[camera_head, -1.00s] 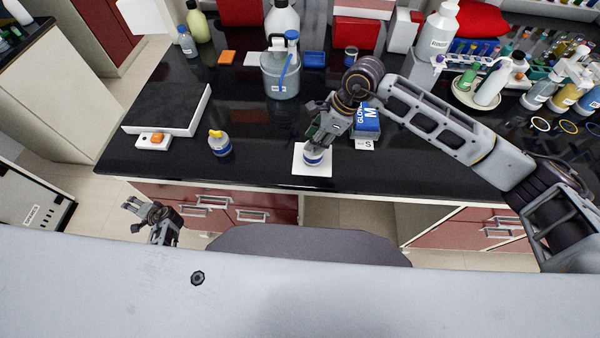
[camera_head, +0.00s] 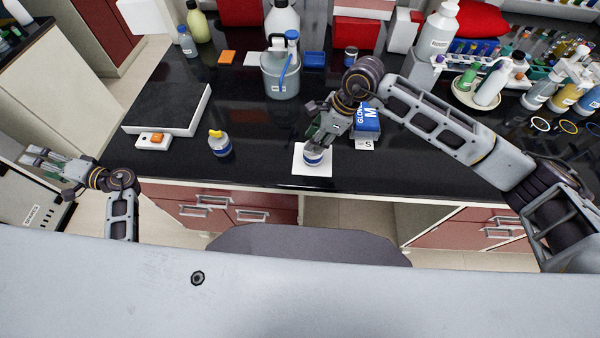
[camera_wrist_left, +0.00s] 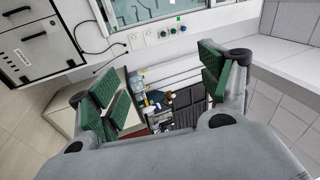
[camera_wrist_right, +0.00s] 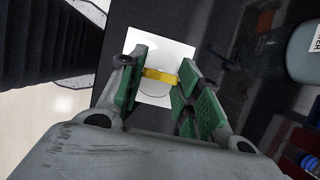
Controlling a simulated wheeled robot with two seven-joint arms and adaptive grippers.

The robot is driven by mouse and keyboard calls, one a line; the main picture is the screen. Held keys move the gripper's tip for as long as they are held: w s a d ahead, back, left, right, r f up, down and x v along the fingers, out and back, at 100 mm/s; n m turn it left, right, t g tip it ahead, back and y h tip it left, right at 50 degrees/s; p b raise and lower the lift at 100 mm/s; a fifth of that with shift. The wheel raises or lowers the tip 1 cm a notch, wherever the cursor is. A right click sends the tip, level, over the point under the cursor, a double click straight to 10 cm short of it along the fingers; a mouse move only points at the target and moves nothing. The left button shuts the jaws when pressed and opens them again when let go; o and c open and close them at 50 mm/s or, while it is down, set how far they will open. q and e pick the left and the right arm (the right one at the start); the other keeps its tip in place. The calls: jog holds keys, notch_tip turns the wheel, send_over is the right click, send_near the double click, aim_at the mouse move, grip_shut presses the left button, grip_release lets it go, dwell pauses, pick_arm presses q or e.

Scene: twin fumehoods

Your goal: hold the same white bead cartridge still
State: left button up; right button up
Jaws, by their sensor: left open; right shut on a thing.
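The white bead cartridge (camera_head: 314,158), with a blue band, stands on a white square (camera_head: 322,172) near the bench's front edge. My right gripper (camera_head: 316,143) comes down on it from above and is shut on its upper part. My left gripper (camera_head: 36,160) is open and empty, out to the left beyond the bench. Its spread green pads (camera_wrist_left: 163,88) show in the left wrist view with nothing between them.
A similar yellow-topped container (camera_head: 220,144) stands left of the square. A blue glove box (camera_head: 367,121) is close behind the right gripper. A grey jug (camera_head: 281,75) stands further back.

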aim_at(310, 156)
pick_arm(q)
jog(key=w+d+r+m+t+h, duration=0.15)
jog(key=w+d+t, duration=0.25)
jog(key=d, duration=0.5)
jog(key=w+d+t+h, duration=0.3)
jog(key=w+d+t, duration=0.1)
jog(key=d, duration=0.5)
jog(key=d+f+t+h, duration=0.1)
jog(key=d+h, duration=0.3)
jog(key=d, duration=0.7)
jog(key=d+f+m+t+h, duration=0.1)
jog(key=d+h, duration=0.4)
jog(key=d, duration=0.5)
jog(key=d+f+t+h, duration=0.2)
jog(key=d+h, duration=0.2)
jog(key=d, duration=0.7)
jog(key=shift+w+d+f+m+t, duration=0.2)
jog(key=shift+d+m+t, duration=0.05)
jog(key=shift+d+t, duration=0.05)
jog(key=s+d+h, duration=0.2)
jog(key=d+h, duration=0.1)
jog(key=d, duration=0.6)
jog(key=s+d+g+h, duration=0.1)
jog(key=d+h, duration=0.3)
jog(key=d, duration=0.5)
jog(key=shift+s+d, duration=0.4)
jog(key=shift+s, duration=0.35)
jog(key=shift+w+f, duration=0.1)
jog(key=shift+w, duration=0.1)
jog(key=shift+x, duration=5.8)
